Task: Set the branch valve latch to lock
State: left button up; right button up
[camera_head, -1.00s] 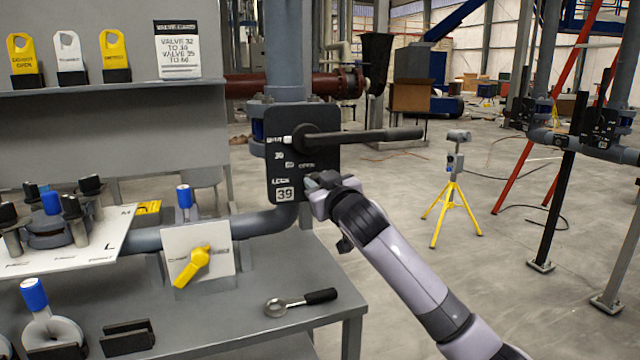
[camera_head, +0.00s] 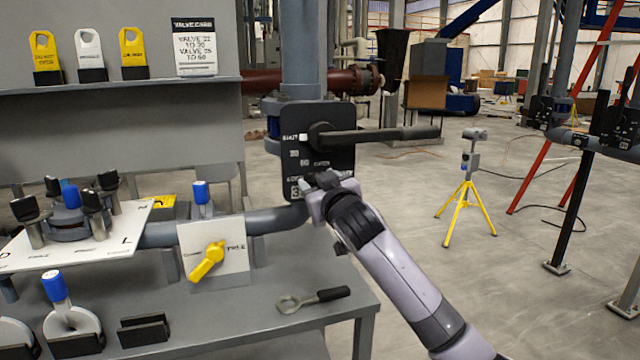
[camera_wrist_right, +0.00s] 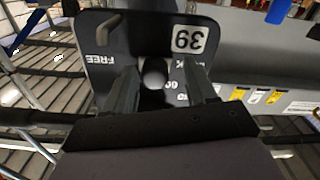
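The black valve plate (camera_head: 346,164) carries a long dark lever (camera_head: 375,136) pointing right. My right gripper (camera_head: 318,187) is at its lower edge and hides part of its labels. In the right wrist view the plate (camera_wrist_right: 113,62) appears upside down, with FREE, a partly hidden label ending in K, and 39. A round dark knob (camera_wrist_right: 154,73), perhaps the latch, lies between the fingers of my right gripper (camera_wrist_right: 163,92). The fingers are apart, and contact is unclear. A yellow pointer (camera_head: 207,261) sits on a white plate (camera_head: 236,259) marked FREE, tilted down-left. My left gripper is out of view.
The grey bench (camera_head: 250,318) holds a ring-ended tool (camera_head: 312,298), a black holder (camera_head: 145,331) and a white board (camera_head: 110,246) with several black-topped posts. A shelf above carries yellow and white tags and a valve card (camera_head: 194,46). A yellow tripod (camera_head: 466,192) stands on open floor.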

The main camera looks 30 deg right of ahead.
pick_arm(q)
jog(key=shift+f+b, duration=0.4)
pick_arm(e)
jog(key=v, duration=0.7)
dwell(0.3)
jog(key=s+a+f+n+g+y+p, duration=0.15)
jog(key=s+a+f, duration=0.25)
jog(key=f, duration=0.8)
jog(key=s+a+f+n+g+y+p, duration=0.1)
jog(key=s+a+f+g+y, duration=0.2)
jog(key=f, duration=0.8)
pick_arm(q)
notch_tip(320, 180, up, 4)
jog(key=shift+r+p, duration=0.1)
jog(key=shift+p, duration=0.75)
pick_arm(e)
jog(key=s+a+f+g+y, duration=0.1)
jog(key=s+a+f, duration=0.2)
jog(key=s+f, duration=0.4)
jog(key=s+a+f+g, duration=0.1)
jog(key=s+a+f, duration=0.3)
jog(key=s+f, duration=0.4)
jog(key=s, duration=0.5)
jog(key=shift+s+f+g+y, duration=0.2)
jog(key=shift+s+g+y, duration=0.15)
jog(key=shift+s, duration=0.05)
